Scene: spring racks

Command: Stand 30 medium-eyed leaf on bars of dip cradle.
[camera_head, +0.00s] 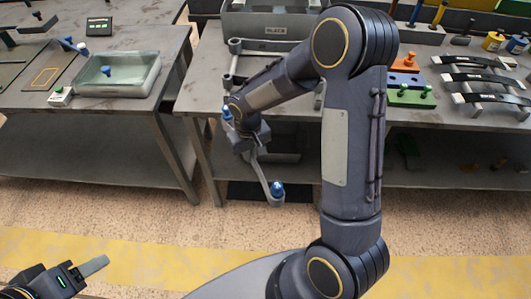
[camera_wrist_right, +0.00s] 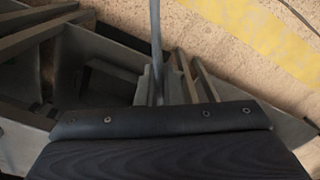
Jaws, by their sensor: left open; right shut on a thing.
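My right gripper (camera_head: 254,150) is shut on a grey leaf (camera_head: 264,178) in front of the middle table's front edge. The leaf hangs tilted, with a blue-bushed eye at its lower end; a blue piece also shows at the gripper's upper left. In the right wrist view the leaf (camera_wrist_right: 156,45) appears edge-on as a thin upright strip. My left gripper (camera_head: 80,272) is open and empty at the bottom left. A grey frame with rounded ends (camera_head: 235,46) stands on the middle table, partly hidden by my right arm. I cannot tell whether it is the dip cradle.
A grey bin marked BLACK (camera_head: 262,31) stands behind. A clear-walled tray (camera_head: 148,76) with a blue-topped piece sits on the left table. Coloured blocks (camera_head: 405,80) and black labelled strips on stands (camera_head: 480,76) are at right. A floor gap separates the tables.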

